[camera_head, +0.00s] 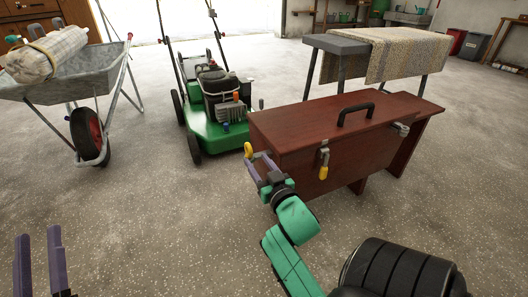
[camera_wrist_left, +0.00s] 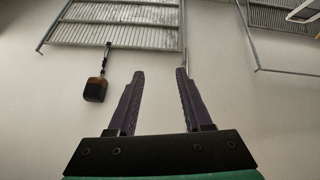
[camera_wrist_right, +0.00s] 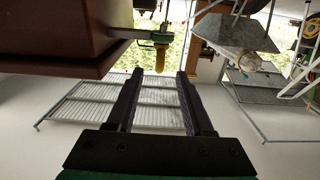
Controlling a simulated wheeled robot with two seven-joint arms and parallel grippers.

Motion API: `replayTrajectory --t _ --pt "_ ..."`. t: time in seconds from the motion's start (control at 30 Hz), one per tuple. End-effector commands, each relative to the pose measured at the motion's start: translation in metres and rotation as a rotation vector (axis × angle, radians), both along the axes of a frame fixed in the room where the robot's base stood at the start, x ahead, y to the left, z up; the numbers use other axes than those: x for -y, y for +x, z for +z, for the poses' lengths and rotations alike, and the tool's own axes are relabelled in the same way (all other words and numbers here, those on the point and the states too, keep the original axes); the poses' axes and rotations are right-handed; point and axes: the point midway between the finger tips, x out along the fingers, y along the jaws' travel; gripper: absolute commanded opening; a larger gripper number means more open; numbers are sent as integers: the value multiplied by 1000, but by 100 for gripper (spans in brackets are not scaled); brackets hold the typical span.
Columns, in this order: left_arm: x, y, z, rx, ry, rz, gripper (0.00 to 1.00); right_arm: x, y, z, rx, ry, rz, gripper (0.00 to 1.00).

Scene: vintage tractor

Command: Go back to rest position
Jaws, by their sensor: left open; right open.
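My left gripper (camera_head: 38,232) is at the bottom left of the head view, pointing up with its two purple fingers apart. In the left wrist view the gripper (camera_wrist_left: 160,72) is open with nothing between its fingers. My right gripper (camera_head: 260,156) is open at the left end of the red-brown wooden box (camera_head: 300,130), close to a yellow-tipped latch part (camera_head: 248,150). In the right wrist view the gripper (camera_wrist_right: 159,72) is open, and a yellow piece (camera_wrist_right: 160,57) hangs past the fingertips, in line with the gap. I cannot tell if they touch.
The box has a black top handle (camera_head: 355,113) and a front latch with a yellow piece (camera_head: 323,172). A green lawn mower (camera_head: 215,135) stands behind it, a wheelbarrow (camera_head: 75,85) at left, and a cloth-covered bench (camera_head: 345,43) at back right. The floor at front left is clear.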

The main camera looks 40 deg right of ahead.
Motion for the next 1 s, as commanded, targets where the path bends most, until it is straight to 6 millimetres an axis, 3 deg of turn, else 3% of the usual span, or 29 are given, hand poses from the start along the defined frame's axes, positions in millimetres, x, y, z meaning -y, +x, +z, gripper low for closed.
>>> replayTrajectory --t 0.1,0.2,0.5,0.6,0.67,0.77,0.8,0.87,1.0 --pt "0 0 8 0 0 0 50 -8 -24 1 -4 1 -1 52" --pt "0 0 9 0 0 0 50 -12 -34 1 -1 -1 -1 52" --pt "0 0 8 -1 0 0 50 -13 -37 0 1 -1 0 52" --pt "2 1 -3 -51 11 -7 50 -26 -31 -5 -15 14 43 52" --pt "6 0 -25 -139 31 -18 50 -49 -23 -16 -45 42 115 52" --pt "13 -12 -85 -363 81 -51 50 -114 -15 -51 -131 119 300 52" --pt "16 -22 -112 -462 101 -67 50 -144 -17 -68 -173 152 379 52" --pt "19 -40 -150 -599 129 -89 50 -186 -28 -92 -238 198 486 52" --pt "23 -93 -219 -866 182 -140 50 -266 -74 -141 -384 291 685 52"
